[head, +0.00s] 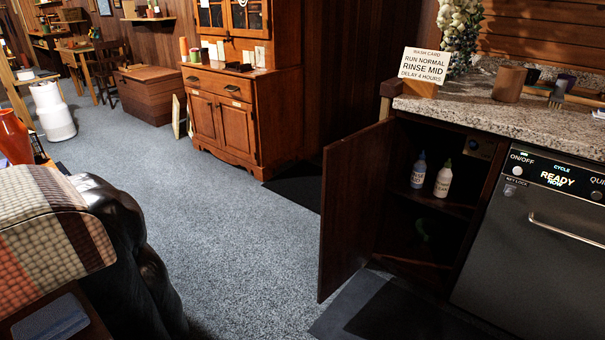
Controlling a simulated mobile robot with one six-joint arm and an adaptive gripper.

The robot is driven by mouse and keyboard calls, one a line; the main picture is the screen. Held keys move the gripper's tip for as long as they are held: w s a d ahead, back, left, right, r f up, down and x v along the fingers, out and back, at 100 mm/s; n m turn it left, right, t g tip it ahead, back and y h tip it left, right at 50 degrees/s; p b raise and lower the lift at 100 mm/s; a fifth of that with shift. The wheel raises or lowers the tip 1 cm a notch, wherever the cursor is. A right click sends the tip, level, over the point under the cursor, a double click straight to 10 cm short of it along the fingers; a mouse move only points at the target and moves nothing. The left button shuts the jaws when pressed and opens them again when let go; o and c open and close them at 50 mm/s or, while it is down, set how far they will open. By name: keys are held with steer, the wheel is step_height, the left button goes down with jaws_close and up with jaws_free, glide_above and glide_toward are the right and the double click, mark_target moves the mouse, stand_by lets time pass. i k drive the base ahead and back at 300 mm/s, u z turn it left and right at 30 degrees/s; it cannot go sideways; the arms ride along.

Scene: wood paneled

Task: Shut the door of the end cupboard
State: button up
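The end cupboard (461,211) is at the right in the head view, under the granite counter and left of the dishwasher. Its dark wood door (352,205) stands wide open, swung out to the left. Inside, a blue-capped bottle (418,172) and a white bottle (443,180) stand on the shelf. My gripper is not in view.
The dishwasher (530,245) adjoins the cupboard. A dark mat (415,315) lies before them. A sofa with a checked blanket (45,235) is at the left. Grey carpet (240,245) is clear between. A wooden hutch (225,125) stands behind.

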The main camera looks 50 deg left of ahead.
mark_target(354, 166)
steer(key=z, duration=0.05)
steer(key=k, duration=1.2)
steer(key=u, duration=0.95)
steer(key=i, duration=1.25)
